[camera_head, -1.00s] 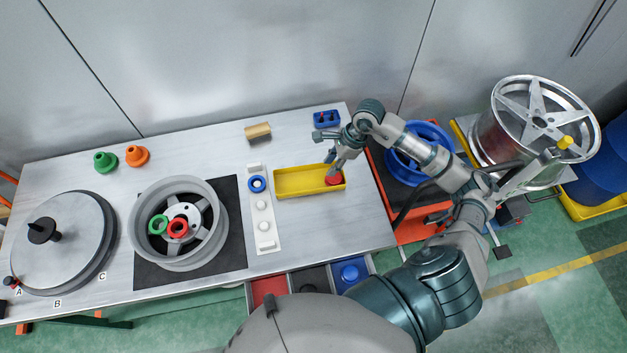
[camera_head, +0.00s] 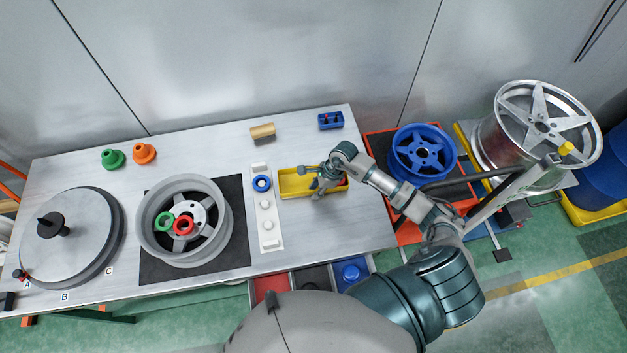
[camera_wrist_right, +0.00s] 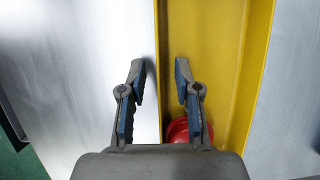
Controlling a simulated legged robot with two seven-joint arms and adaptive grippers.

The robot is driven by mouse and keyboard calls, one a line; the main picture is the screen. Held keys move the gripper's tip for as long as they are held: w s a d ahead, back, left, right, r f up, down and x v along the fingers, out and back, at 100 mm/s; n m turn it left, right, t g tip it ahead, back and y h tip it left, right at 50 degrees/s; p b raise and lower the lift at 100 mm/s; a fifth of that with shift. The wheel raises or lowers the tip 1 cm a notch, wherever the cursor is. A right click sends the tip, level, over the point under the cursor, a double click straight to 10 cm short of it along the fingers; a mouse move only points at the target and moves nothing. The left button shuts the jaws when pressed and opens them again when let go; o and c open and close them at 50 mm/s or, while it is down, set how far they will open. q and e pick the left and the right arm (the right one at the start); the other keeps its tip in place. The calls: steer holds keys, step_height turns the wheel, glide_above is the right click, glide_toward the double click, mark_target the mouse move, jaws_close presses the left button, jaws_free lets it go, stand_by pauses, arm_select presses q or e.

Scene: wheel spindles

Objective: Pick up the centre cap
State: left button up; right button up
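The centre cap appears to be the red round piece (camera_wrist_right: 178,131) in the yellow tray (camera_head: 298,183). In the right wrist view it lies low in the picture, partly hidden behind the right-hand finger and the palm. In the head view my arm covers most of it. My right gripper (camera_head: 318,195) is over the tray, left of the cap. In the wrist view its two fingers (camera_wrist_right: 160,78) are apart with nothing held between them, and they straddle the tray's long wall. My left gripper is not in view.
A white strip (camera_head: 268,230) with a blue ring and pale knobs stands left of the tray. A wheel (camera_head: 155,245) with green and red rings sits on a black mat. A tan block (camera_head: 262,131) and blue holder (camera_head: 331,120) are behind. Bare table lies right of the tray.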

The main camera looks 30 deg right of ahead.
steer(key=shift+a, duration=0.15)
steer(key=c, duration=0.6)
jaws_close()
steer(key=shift+r, duration=0.1)
